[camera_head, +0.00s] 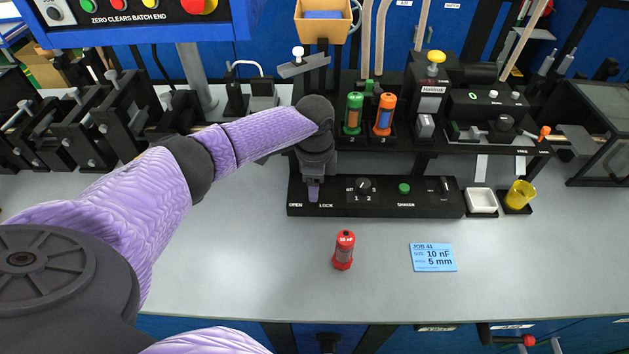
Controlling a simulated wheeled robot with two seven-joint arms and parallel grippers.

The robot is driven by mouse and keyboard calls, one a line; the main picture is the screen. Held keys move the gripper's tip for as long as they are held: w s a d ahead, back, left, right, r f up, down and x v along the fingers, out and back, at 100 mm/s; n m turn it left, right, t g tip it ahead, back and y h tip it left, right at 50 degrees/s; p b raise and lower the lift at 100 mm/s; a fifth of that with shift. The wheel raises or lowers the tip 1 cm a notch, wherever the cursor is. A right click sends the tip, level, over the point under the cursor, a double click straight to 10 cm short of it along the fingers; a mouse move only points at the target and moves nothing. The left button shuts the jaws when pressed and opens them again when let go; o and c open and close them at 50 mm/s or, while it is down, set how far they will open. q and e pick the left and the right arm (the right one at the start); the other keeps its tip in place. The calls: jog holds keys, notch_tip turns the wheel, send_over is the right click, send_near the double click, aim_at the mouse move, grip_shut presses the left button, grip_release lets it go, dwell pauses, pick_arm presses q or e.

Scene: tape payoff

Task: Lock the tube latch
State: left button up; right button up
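My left gripper (313,192) points down at the left end of the black control panel (400,208), between the printed words OPEN and LOCK. It covers that spot, so the latch itself is hidden or cannot be made out. I cannot tell whether the fingers are open, shut or touching anything. A green-capped tube (353,114) and an orange-capped tube (384,115) stand upright in slots above the panel, right of my wrist. My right gripper is out of view.
A blue job card (432,257) reading 10 nF, 5 mm lies right of the red tube. A white dish (481,201) and a yellow cup (520,194) stand right of the panel. Black fixtures (80,125) line the back left. The front of the table is mostly clear.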

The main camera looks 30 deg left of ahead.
aim_at(325, 194)
pick_arm(q)
grip_shut()
jog(key=shift+d+r, duration=0.1)
jog(key=n+p, duration=0.1)
jog(key=w+n+p, duration=0.1)
jog(key=n, duration=0.1)
jog(key=d+n+p, duration=0.1)
jog(key=shift+w+d, duration=0.1)
jog(key=shift+w, duration=0.25)
jog(key=shift+w+n, duration=0.15)
jog(key=shift+n, duration=0.65)
jog(key=shift+o, duration=0.4)
grip_release()
notch_tip(325, 194, up, 10)
jog(key=p, duration=0.3)
